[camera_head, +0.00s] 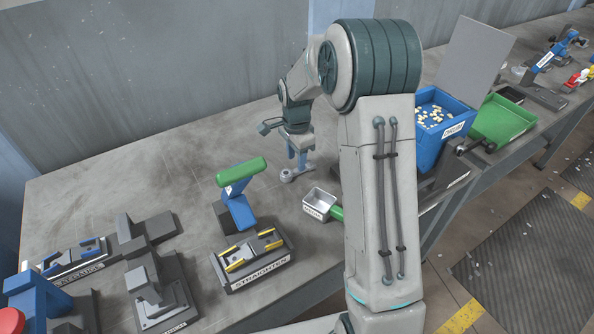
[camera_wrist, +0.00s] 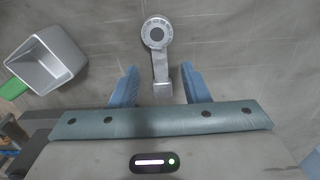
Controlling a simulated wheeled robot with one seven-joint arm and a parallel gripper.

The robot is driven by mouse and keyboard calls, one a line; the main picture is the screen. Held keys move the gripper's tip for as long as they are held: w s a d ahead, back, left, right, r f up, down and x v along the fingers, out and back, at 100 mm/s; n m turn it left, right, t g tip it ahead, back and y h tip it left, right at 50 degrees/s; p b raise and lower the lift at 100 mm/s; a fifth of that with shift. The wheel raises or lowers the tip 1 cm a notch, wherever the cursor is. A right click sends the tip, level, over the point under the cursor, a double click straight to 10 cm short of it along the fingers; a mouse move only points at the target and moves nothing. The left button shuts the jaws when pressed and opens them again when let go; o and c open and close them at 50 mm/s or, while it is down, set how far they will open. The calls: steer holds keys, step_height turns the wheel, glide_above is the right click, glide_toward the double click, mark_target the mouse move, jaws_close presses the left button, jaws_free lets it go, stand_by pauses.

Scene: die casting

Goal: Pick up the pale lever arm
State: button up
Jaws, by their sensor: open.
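The pale lever arm (camera_wrist: 158,45) lies on the grey bench, with a round ringed head at the top and a narrower shank running down between my fingers in the wrist view. In the head view its round end (camera_head: 287,176) shows just beneath my gripper (camera_head: 299,158). My gripper also shows in the wrist view (camera_wrist: 159,78), with its two blue fingers apart, one on each side of the shank. I see a gap on both sides, so the jaws are open and empty.
A small metal scoop (camera_head: 318,204) with a green handle lies close by, also in the wrist view (camera_wrist: 47,60). A fixture labelled STRAIGHTEN (camera_head: 254,262) stands in front left. A blue bin (camera_head: 443,135) and green tray (camera_head: 503,119) stand right. The bench's back left is clear.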

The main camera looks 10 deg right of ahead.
mark_target(296, 170)
step_height(296, 170, down, 4)
steer(key=shift+r, duration=0.2)
jaws_close()
steer(key=shift+r, duration=0.1)
